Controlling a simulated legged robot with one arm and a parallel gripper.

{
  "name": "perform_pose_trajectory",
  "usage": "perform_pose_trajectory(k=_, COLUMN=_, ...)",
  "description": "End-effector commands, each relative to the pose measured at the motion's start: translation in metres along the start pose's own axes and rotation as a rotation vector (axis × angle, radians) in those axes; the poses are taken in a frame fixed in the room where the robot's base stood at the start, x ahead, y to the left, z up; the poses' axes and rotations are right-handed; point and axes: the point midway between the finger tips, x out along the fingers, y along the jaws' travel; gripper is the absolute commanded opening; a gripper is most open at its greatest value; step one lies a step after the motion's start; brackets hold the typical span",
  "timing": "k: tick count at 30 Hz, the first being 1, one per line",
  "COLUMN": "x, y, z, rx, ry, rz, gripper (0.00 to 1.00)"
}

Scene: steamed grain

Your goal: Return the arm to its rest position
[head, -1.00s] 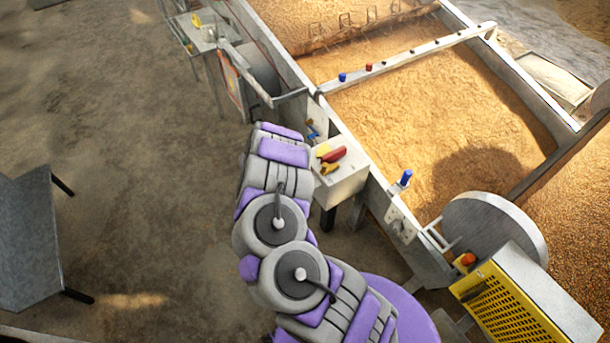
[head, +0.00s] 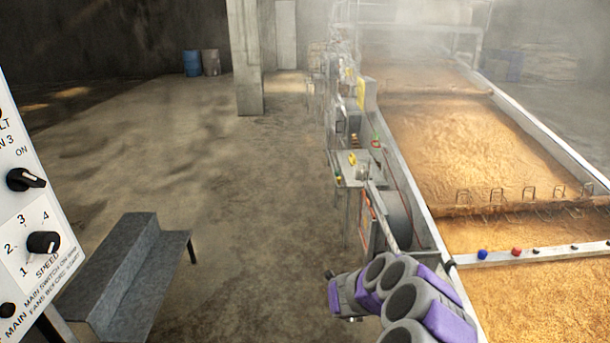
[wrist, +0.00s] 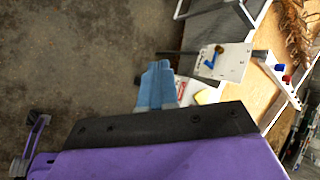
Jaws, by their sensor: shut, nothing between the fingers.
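My purple and grey arm (head: 425,305) shows at the bottom of the head view, bent, beside the near part of the grain bed. Only part of it is in the frame. In the wrist view my gripper (wrist: 157,68) shows as blue fingers close together, shut and empty. A dark plate and purple housing (wrist: 170,155) of mine fill the lower part of that view. The fingers point over the floor, next to a pale panel (wrist: 222,60) with a blue handle. I cannot tell whether they touch anything.
A long trough of grain (head: 450,150) with metal walls runs along the right. Machinery with a small table (head: 352,168) stands along its left side. A grey step bench (head: 125,275) and a control panel (head: 35,225) are at left. The floor (head: 250,220) between is clear.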

Motion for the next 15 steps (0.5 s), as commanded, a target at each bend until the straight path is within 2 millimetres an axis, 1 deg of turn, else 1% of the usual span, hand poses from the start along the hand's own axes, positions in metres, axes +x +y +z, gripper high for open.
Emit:
perform_pose_trajectory(k=1, x=-0.022, y=-0.004, z=0.033, rx=-0.056, ry=-0.097, rz=0.019, gripper=0.0)
perform_pose_trajectory(k=2, x=-0.035, y=-0.004, z=0.05, rx=-0.097, ry=-0.152, rz=0.033, gripper=0.0)
perform_pose_trajectory(k=3, x=-0.054, y=-0.005, z=0.071, rx=-0.152, ry=-0.225, rz=0.047, gripper=0.0)
perform_pose_trajectory(k=5, x=-0.085, y=-0.004, z=0.098, rx=-0.244, ry=-0.332, rz=0.069, gripper=0.0)
perform_pose_trajectory(k=6, x=-0.107, y=-0.004, z=0.113, rx=-0.305, ry=-0.402, rz=0.081, gripper=0.0)
perform_pose_trajectory(k=8, x=-0.139, y=-0.004, z=0.13, rx=-0.403, ry=-0.5, rz=0.093, gripper=0.0)
perform_pose_trajectory(k=9, x=-0.162, y=-0.003, z=0.14, rx=-0.471, ry=-0.562, rz=0.097, gripper=0.0)
perform_pose_trajectory(k=10, x=-0.178, y=-0.001, z=0.144, rx=-0.523, ry=-0.605, rz=0.101, gripper=0.0)
perform_pose_trajectory(k=11, x=-0.195, y=0.001, z=0.147, rx=-0.578, ry=-0.646, rz=0.105, gripper=0.0)
perform_pose_trajectory(k=12, x=-0.217, y=0.004, z=0.15, rx=-0.65, ry=-0.699, rz=0.108, gripper=0.0)
perform_pose_trajectory(k=14, x=-0.248, y=0.009, z=0.15, rx=-0.765, ry=-0.769, rz=0.112, gripper=0.0)
perform_pose_trajectory(k=15, x=-0.269, y=0.013, z=0.148, rx=-0.842, ry=-0.812, rz=0.113, gripper=0.0)
